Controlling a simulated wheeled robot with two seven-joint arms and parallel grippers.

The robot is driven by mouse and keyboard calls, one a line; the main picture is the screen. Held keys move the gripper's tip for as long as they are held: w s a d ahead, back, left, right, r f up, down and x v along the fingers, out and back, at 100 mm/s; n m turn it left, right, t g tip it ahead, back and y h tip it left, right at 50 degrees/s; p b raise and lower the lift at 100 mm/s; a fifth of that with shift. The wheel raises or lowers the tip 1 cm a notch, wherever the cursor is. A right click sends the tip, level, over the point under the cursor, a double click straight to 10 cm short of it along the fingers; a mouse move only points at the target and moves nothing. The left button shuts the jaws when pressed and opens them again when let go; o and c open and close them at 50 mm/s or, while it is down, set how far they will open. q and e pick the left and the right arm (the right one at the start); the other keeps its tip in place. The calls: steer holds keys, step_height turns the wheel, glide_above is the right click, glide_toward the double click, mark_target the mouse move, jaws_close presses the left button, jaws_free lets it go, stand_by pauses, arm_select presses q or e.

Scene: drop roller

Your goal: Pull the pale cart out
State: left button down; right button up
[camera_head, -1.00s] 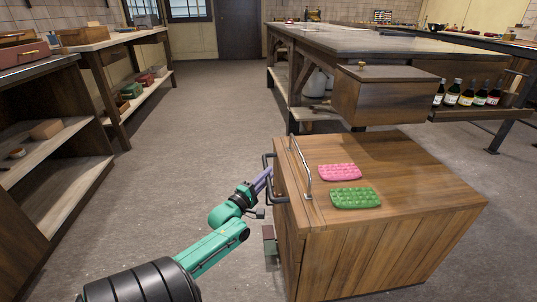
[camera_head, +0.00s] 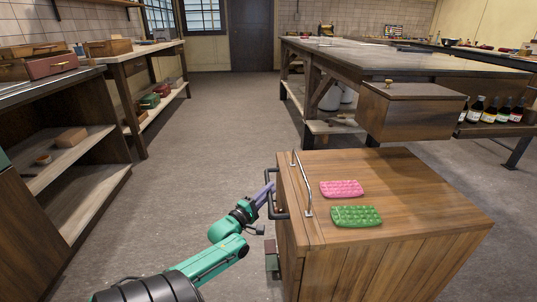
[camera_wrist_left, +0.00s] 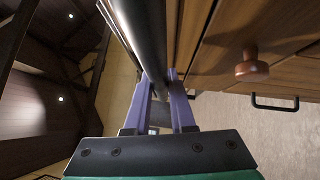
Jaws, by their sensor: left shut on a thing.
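The pale cart (camera_head: 415,195) is a wooden box on the right of the head view, with vertical plank sides, a metal rail along its left edge and a black handle (camera_head: 275,212) on its left face. My left gripper (camera_head: 270,190) is shut on this black handle; in the wrist view its purple fingers (camera_wrist_left: 160,92) sit on either side of the dark bar (camera_wrist_left: 145,35). A pink pad (camera_head: 342,188) and a green pad (camera_head: 356,216) lie flat on the cart top. My right gripper is not in view.
A long workbench (camera_head: 400,60) with a hanging wooden drawer box (camera_head: 412,112) stands just behind the cart. Bottles (camera_head: 490,113) line a low shelf at right. Open shelving (camera_head: 75,165) stands along the left. The grey floor (camera_head: 210,130) between is clear.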

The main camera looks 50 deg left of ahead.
arm_select(q)
steer(key=c, duration=0.8)
jaws_free()
steer(key=shift+o, duration=0.2)
steer(key=shift+s, duration=0.15)
steer(key=p+v, duration=0.3)
steer(key=v, duration=1.1)
steer(key=shift+s, duration=0.2)
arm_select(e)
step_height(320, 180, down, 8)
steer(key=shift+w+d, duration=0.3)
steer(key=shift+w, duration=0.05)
arm_select(q)
steer(key=shift+f, duration=0.1)
